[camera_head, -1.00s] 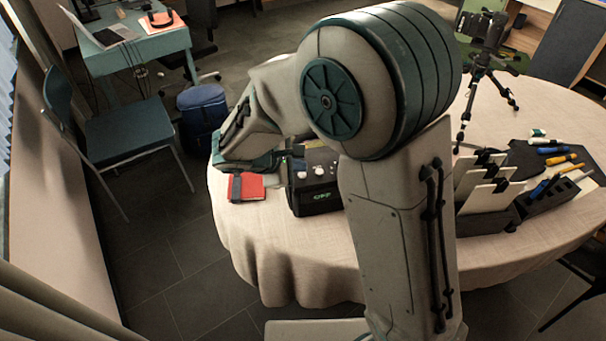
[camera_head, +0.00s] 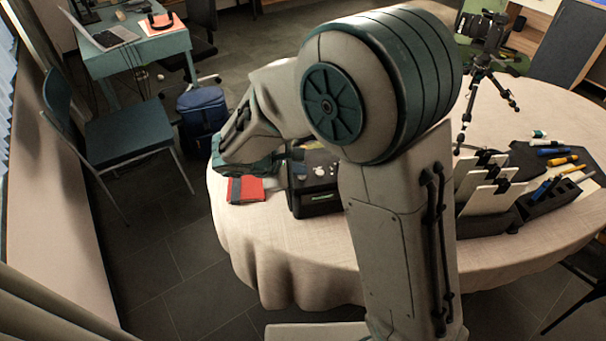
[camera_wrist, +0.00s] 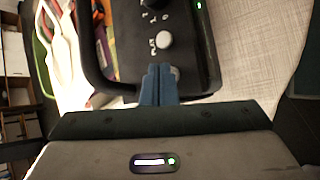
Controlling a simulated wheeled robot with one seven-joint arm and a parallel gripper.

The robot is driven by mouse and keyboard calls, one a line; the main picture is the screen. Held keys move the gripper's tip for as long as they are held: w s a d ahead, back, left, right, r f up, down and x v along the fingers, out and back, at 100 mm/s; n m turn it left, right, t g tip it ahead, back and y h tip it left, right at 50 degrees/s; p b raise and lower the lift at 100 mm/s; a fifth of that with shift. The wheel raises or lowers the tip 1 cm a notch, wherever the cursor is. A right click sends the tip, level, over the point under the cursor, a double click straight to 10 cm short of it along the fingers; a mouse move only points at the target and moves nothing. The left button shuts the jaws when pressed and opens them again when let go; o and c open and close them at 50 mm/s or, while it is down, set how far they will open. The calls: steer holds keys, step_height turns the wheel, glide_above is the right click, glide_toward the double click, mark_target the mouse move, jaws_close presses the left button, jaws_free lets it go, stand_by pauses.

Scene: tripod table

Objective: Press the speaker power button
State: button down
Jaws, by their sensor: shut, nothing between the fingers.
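The speaker (camera_head: 313,190) is a black box with pale knobs on top and a small green lit display on its front. It stands near the left edge of the round table, partly hidden by my arm. In the wrist view the speaker top (camera_wrist: 190,45) shows a round pale knob (camera_wrist: 163,40) and a green light. My gripper (camera_wrist: 158,70) is shut and empty, its blue fingertips over the speaker's top at one end. A pale round control (camera_wrist: 175,72) shows just beside the tips, partly hidden by them. I cannot tell whether the tips touch it.
A red notebook (camera_head: 246,189) with a dark band lies left of the speaker. A dark holder with upright cards (camera_head: 488,190), pens and a small tripod (camera_head: 478,80) are on the right of the table. The tablecloth in front of the speaker is clear.

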mark_target(298, 179)
stand_by(0.4)
steer(key=shift+r+p, duration=0.45)
steer(key=shift+r, duration=0.3)
step_height(298, 179, up, 5)
steer(key=p, duration=0.3)
stand_by(0.9)
